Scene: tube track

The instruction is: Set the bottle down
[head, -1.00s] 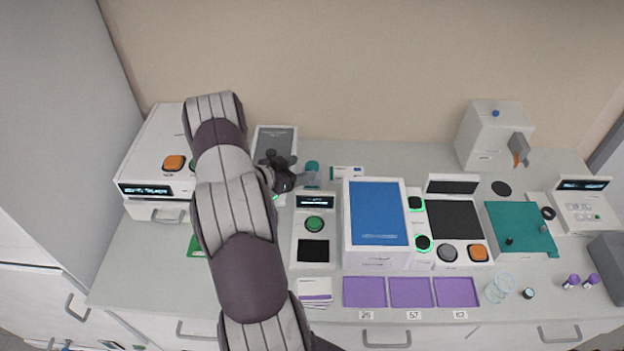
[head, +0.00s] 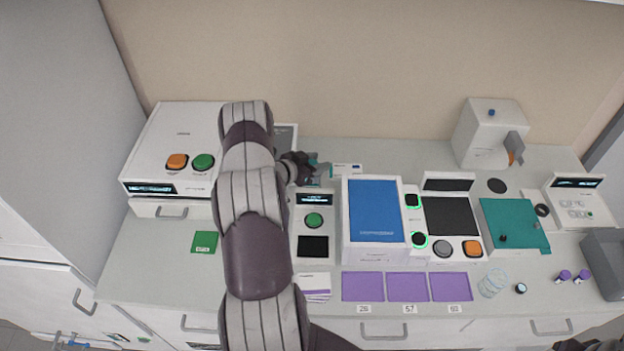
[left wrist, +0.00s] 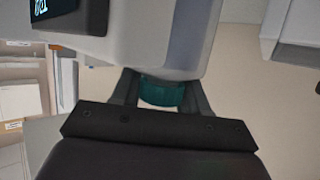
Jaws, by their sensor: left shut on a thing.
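The bottle shows as a small teal part (head: 325,170) at the back of the bench, left of the blue-topped device. My left gripper (head: 312,167) is shut on it. In the left wrist view the teal part (left wrist: 162,92) sits between the two dark fingers, with a pale patch below it. Most of the bottle is hidden, and I cannot tell whether its base touches the bench. My left arm covers part of the bench in the head view. My right gripper cannot be made out.
A device with a green button (head: 314,220) stands just in front of the gripper. The blue-topped device (head: 375,210) is to its right. A white box with orange and green buttons (head: 160,150) is at the left. Purple mats (head: 376,287) lie at the front.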

